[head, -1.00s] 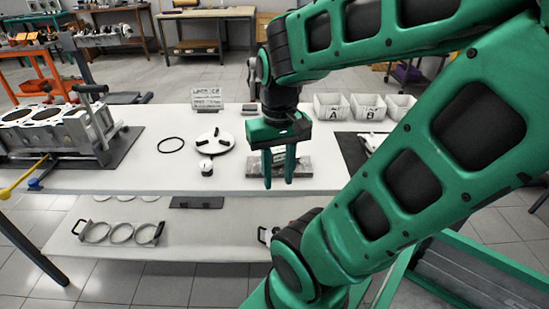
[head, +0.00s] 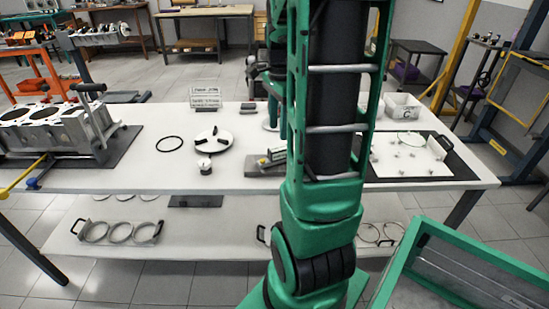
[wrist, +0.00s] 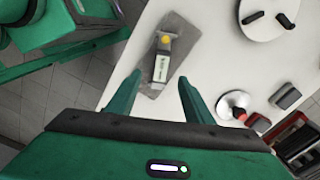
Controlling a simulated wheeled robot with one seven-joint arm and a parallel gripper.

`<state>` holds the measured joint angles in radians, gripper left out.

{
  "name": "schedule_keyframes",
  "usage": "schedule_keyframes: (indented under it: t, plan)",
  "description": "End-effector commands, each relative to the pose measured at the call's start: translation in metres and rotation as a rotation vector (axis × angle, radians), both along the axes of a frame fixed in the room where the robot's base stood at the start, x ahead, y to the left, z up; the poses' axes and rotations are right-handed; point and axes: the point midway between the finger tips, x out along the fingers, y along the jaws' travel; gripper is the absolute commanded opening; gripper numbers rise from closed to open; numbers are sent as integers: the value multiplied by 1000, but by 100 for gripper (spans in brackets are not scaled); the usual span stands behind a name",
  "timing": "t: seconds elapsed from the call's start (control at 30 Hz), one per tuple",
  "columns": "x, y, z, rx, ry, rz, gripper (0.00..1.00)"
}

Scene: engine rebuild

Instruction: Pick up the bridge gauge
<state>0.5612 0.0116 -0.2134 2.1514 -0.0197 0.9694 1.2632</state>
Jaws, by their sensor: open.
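A small device with a yellow knob and a green-and-white label, which looks like the bridge gauge (wrist: 161,62), lies on a grey plate (wrist: 181,30) on the white table in the wrist view. In the head view the labelled device (head: 276,155) shows just left of my arm, partly hidden. My gripper (wrist: 159,77) is open and empty. In the wrist view its fingertips frame the near end of the device; the height between them is hard to tell. In the head view my arm hides most of the gripper.
A white disc with black pads (head: 213,140) and a small knobbed part (head: 205,167) stand left of the plate. A silver disc with a red knob (wrist: 235,105) and dark blocks (wrist: 285,95) lie nearby. A white tray (head: 425,160) is at right, an engine block (head: 50,127) at left.

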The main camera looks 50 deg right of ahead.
Motion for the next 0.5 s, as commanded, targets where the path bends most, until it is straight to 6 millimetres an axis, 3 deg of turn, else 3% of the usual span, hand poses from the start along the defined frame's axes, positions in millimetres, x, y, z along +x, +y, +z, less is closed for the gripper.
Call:
schedule_keyframes:
  t: [0.3,0.5]
  plan:
    - [2,-1,-41,3,3,-23,47]
    - [3,-1,-56,2,1,-20,47]
